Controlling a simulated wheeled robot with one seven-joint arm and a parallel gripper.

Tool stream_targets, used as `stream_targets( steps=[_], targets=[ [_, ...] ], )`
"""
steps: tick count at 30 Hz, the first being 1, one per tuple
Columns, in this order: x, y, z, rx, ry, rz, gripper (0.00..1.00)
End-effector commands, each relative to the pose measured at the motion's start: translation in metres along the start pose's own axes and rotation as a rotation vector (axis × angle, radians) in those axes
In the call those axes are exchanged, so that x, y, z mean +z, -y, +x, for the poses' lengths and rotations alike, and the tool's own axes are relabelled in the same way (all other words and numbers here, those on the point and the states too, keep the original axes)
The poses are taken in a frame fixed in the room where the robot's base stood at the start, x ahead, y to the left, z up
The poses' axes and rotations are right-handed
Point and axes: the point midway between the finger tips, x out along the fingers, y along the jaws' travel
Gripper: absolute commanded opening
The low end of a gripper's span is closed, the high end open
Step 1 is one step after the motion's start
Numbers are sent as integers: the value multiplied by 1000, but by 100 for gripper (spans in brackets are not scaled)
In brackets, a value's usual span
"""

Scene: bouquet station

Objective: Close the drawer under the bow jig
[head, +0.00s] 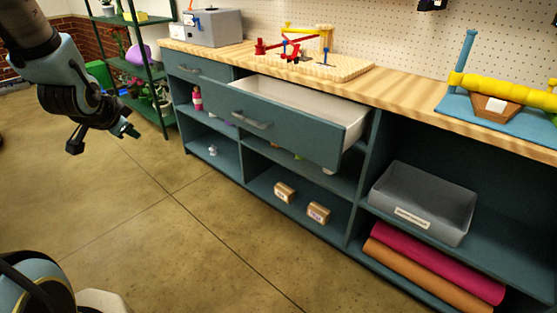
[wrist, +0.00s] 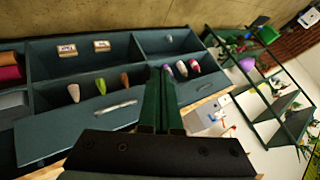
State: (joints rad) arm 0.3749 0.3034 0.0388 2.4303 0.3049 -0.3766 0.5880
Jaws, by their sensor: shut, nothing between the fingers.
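The teal drawer (head: 290,122) stands pulled out of the counter in the head view, its pale inside showing and looking empty. A grey bar handle (head: 252,120) is on its front. The bow jig (head: 305,48), a wooden board with red, yellow and blue parts, sits on the worktop above it. My gripper (head: 130,131) is at the left, in the air and apart from the drawer. In the wrist view my gripper's dark green fingers (wrist: 161,72) are together and empty. The drawer front (wrist: 70,130) and its handle (wrist: 112,109) lie left of the fingers there.
A shut drawer (head: 190,68) is left of the open one. Open shelves below hold two small boxes (head: 284,192), a grey bin (head: 424,200) and rolls (head: 430,265). A green plant rack (head: 150,75) stands behind my arm. The floor (head: 150,220) before the counter is clear.

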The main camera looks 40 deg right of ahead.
Motion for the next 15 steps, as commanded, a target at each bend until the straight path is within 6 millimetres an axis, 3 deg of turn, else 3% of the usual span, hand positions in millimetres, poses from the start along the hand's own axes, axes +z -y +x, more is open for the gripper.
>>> stream_targets(
  steps=[1, 6, 10, 15],
  targets=[
    [-7, -25, 38, -7, -81, 115, 0],
    [-65, -84, 100, -78, -392, 498, 0],
    [-104, -143, 129, -157, -641, 744, 0],
    [-135, -212, 140, -269, -918, 954, 0]
  ],
)
